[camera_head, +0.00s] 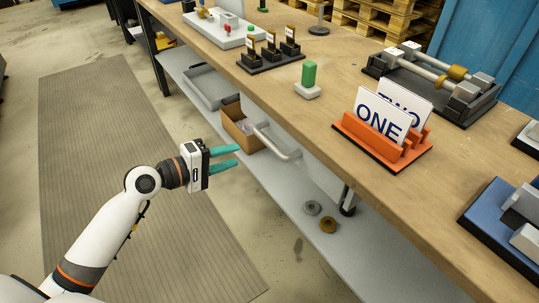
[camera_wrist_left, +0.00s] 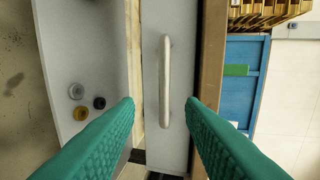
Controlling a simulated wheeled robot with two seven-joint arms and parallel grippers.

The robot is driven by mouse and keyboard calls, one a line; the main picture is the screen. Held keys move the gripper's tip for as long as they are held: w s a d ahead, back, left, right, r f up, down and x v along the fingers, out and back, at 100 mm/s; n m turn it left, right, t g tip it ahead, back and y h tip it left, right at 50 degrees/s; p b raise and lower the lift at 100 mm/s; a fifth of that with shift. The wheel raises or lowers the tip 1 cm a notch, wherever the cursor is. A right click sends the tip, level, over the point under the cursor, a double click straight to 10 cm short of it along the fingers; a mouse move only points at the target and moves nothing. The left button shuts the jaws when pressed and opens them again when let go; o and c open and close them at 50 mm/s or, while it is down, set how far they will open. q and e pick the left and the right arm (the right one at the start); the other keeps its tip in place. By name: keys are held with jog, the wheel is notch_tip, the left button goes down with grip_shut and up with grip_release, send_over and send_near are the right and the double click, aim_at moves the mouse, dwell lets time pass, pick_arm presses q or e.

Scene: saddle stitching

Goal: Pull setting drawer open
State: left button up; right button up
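The setting drawer's pale grey front (camera_head: 318,178) sits under the workbench top. Its silver bar handle (camera_head: 284,153) sticks out toward the aisle. In the left wrist view the handle (camera_wrist_left: 166,85) runs upright on the drawer front (camera_wrist_left: 152,60), between and beyond my teal fingers. My left gripper (camera_head: 238,155) is open and empty, its fingers spread to either side of the handle in the wrist view (camera_wrist_left: 161,100). In the head view its fingertips point at the handle and appear a short way off it. My right gripper is not in view.
The workbench top (camera_head: 335,60) holds an orange card holder (camera_head: 382,144), a green-topped block (camera_head: 309,78) and several fixtures. Below, a lower shelf (camera_head: 275,200) carries a cardboard box (camera_head: 237,125), a grey tray (camera_head: 210,87) and several rings. The floor mat (camera_head: 110,130) is clear.

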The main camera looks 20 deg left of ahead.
aim_at(267, 145)
pick_arm(q)
jog(key=x, duration=0.8)
jog(key=b+x, duration=0.1)
jog(key=x, duration=0.3)
jog(key=shift+s+d+r, duration=0.1)
jog(key=shift+d+r, duration=0.15)
jog(key=shift+r, duration=0.05)
jog(key=shift+c, duration=0.3)
grip_shut()
